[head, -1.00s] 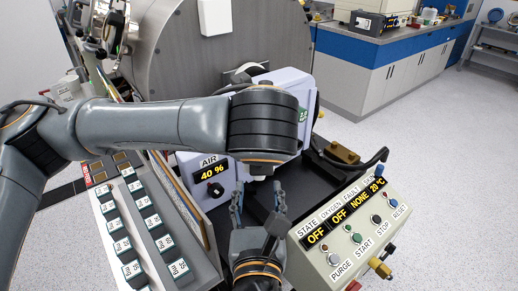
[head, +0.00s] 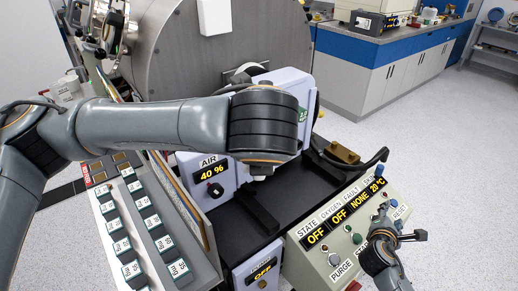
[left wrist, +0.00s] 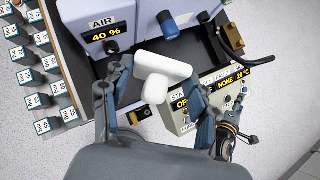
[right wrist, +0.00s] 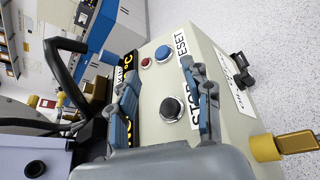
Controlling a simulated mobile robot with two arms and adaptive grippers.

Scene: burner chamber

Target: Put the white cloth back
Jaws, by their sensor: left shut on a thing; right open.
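The white cloth (left wrist: 157,77) shows in the left wrist view as a smooth white T-shaped piece. My left gripper (left wrist: 158,92) is shut on it, with a finger on each side, above the dark bench surface. In the head view the left forearm crosses the picture, and the left fingers and the cloth are hidden behind it. My right gripper (head: 404,236) is open and empty at the right end of the control panel (head: 318,258). In the right wrist view its fingers (right wrist: 164,88) are apart over the panel's buttons.
The AIR 40 % unit (head: 205,181) stands at the back of the dark platform (head: 232,222). A rack of labelled weights (head: 147,232) is at left. The steel chamber (head: 215,60) stands behind. A black bent handle (head: 368,163) rises right of the platform.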

